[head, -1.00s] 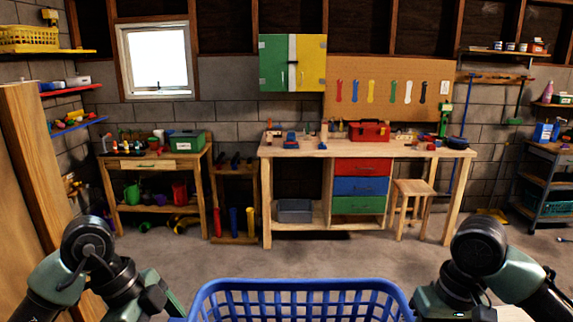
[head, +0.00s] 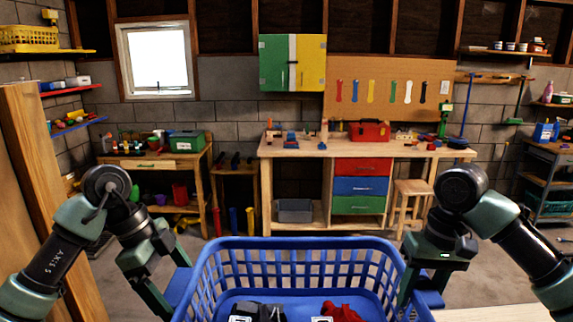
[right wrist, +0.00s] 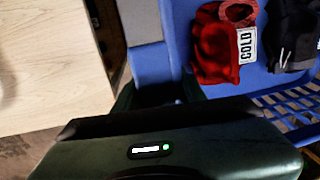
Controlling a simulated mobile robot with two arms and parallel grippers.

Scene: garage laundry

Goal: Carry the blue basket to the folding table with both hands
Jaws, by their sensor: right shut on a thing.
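The blue basket (head: 300,243) is at the bottom centre of the head view, its rim about level. Inside lie a red cloth item (head: 341,311), labelled "COLD" in the right wrist view (right wrist: 212,48), and a dark item (head: 262,312) with a white tag. My right gripper (head: 408,290) is shut on the basket's right side; its fingertips are mostly hidden. My left gripper (head: 165,300) is at the blue handle on the left side and appears shut on it. A pale wooden tabletop (right wrist: 50,60) lies beside the basket; I cannot tell if it is the folding table.
A wooden workbench (head: 290,148) with coloured drawers stands at the back wall, with a stool (head: 412,190) by it. A smaller bench (head: 150,162) is at back left and a shelf unit (head: 550,180) at right. Tall wooden boards (head: 40,150) stand close on the left. Floor ahead is clear.

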